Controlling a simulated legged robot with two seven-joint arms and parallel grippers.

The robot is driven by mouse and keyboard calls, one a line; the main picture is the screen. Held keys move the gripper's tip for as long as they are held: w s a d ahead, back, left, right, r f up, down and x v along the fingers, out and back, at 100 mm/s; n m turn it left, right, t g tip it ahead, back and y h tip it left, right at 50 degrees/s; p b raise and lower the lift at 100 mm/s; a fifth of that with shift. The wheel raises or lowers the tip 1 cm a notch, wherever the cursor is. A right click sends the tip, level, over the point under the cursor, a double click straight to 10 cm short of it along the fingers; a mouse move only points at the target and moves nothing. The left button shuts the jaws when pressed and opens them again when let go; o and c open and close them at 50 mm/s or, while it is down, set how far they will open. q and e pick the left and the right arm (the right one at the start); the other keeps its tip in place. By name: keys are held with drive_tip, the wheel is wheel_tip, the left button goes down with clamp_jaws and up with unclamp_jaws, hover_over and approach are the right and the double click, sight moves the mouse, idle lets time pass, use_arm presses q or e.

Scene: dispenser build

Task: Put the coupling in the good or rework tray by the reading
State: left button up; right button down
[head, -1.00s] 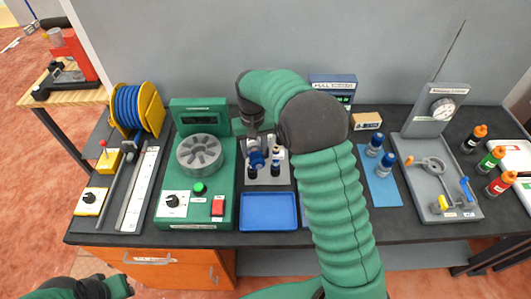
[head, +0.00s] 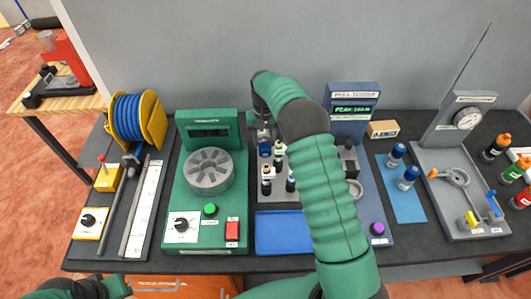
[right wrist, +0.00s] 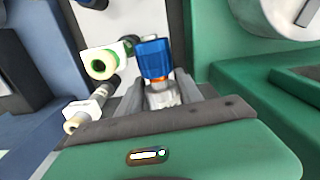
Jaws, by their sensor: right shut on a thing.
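My right gripper (right wrist: 162,98) is shut on a coupling (right wrist: 155,60), which has a blue body and an orange ring, in the right wrist view. In the head view the same gripper (head: 264,137) is over the back of a grey rack (head: 281,184), with the blue coupling (head: 265,149) below it. Whether the coupling touches the rack is unclear. The pull tester (head: 353,90) has a lit green reading (head: 355,109) that begins with PEAK; its digits are too small to read surely. I see no tray marked good or rework. My left gripper is outside the view.
The rack holds several dark fittings. A blue tray (head: 285,248) lies before it, empty where visible. A green machine (head: 207,222) stands left, a gauge stand (head: 440,180) right, with a blue mat (head: 405,205) between. My right arm hides part of the tester.

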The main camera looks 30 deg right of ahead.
sight(263, 146)
drive_tip(key=f, duration=0.2)
drive_tip(key=w+f, duration=0.1)
drive_tip(key=f, duration=0.1)
drive_tip(key=shift+w+f, duration=0.1)
drive_tip(key=shift+f, duration=0.3)
drive_tip(key=shift+s+d+f+p, duration=0.1)
drive_tip(key=shift+f+p, duration=0.1)
drive_tip(key=shift+f, duration=0.4)
drive_tip(key=shift+s+d+f+p, duration=0.1)
drive_tip(key=shift+f+p, duration=0.1)
drive_tip(key=shift+f, duration=0.35)
drive_tip(key=shift+s+f, duration=0.1)
drive_tip(key=shift+f, duration=0.2)
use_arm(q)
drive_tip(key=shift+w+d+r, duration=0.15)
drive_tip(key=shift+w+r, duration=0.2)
use_arm(e)
drive_tip(key=c, duration=0.9)
unclamp_jaws()
drive_tip(key=shift+a+f, duration=0.1)
drive_tip(key=shift+a, duration=0.05)
drive_tip(key=shift+o, duration=0.5)
